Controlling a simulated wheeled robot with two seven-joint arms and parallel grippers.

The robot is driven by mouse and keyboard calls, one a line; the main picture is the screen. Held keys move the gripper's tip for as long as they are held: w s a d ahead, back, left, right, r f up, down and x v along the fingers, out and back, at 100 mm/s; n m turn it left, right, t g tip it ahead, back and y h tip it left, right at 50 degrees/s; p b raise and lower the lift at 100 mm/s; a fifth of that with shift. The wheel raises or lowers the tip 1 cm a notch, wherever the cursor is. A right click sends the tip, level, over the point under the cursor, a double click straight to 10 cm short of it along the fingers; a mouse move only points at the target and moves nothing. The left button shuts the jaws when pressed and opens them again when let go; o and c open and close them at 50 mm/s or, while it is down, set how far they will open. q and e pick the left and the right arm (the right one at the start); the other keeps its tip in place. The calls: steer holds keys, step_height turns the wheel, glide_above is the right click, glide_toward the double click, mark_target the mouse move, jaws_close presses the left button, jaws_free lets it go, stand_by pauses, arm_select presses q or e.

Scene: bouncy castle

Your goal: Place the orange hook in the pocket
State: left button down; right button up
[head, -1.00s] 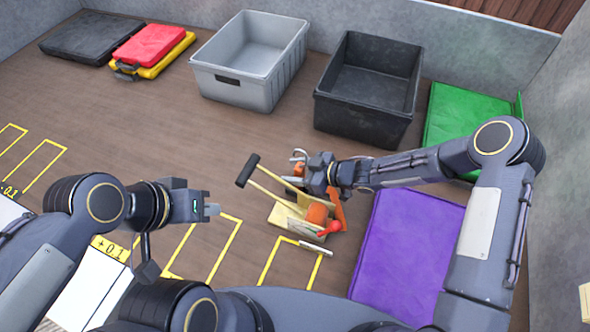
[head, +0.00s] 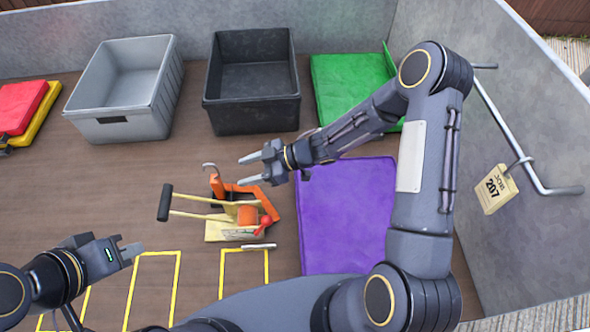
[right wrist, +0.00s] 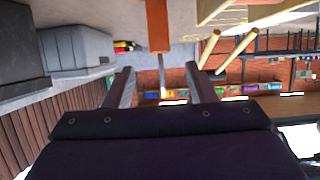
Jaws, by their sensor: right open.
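The orange hook (head: 217,187) stands upright at the left back of a pale yellow caddy (head: 225,232), its metal hook end up. In the right wrist view, an orange handle (right wrist: 158,25) with a metal shaft shows between my fingers, ahead of them. My right gripper (head: 240,171) is open and empty, its fingers pointing left at the hook, a small gap short of it; it also shows in the right wrist view (right wrist: 161,86). My left gripper (head: 133,247) is off to the lower left, away from the caddy; its finger gap is unclear. I cannot make out the pocket for certain.
An orange bracket (head: 260,200), a red-ended tool (head: 264,222) and a black-gripped handle (head: 165,203) crowd the caddy. A purple mat (head: 345,220) lies right. Grey (head: 120,125) and black (head: 255,115) bins stand behind. A tag (head: 495,190) hangs on the right wall.

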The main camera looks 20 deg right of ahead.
steer(key=w+d+r+m+t+h, duration=0.4)
steer(key=w+d+r+t+h, duration=0.15)
steer(key=d+r, duration=0.35)
steer(key=s+d+r+m+t+h, duration=0.25)
steer(key=d+r+m+h, duration=0.3)
steer(key=d, duration=0.45)
steer(key=s+d+r+m+g+h, duration=0.1)
steer(key=s+d+r+m+g, duration=0.15)
steer(key=s, duration=0.45)
steer(key=s+d+r+m+g+h, duration=0.1)
steer(key=s+d+r+m, duration=0.1)
steer(key=s+d+m, duration=0.3)
steer(key=s+a+g+y, duration=0.1)
steer(key=s+a+y, duration=0.2)
steer(key=s+a, duration=0.4)
steer(key=s, duration=0.7)
steer(key=shift+s+y, duration=0.3)
steer(key=shift+g, duration=0.25)
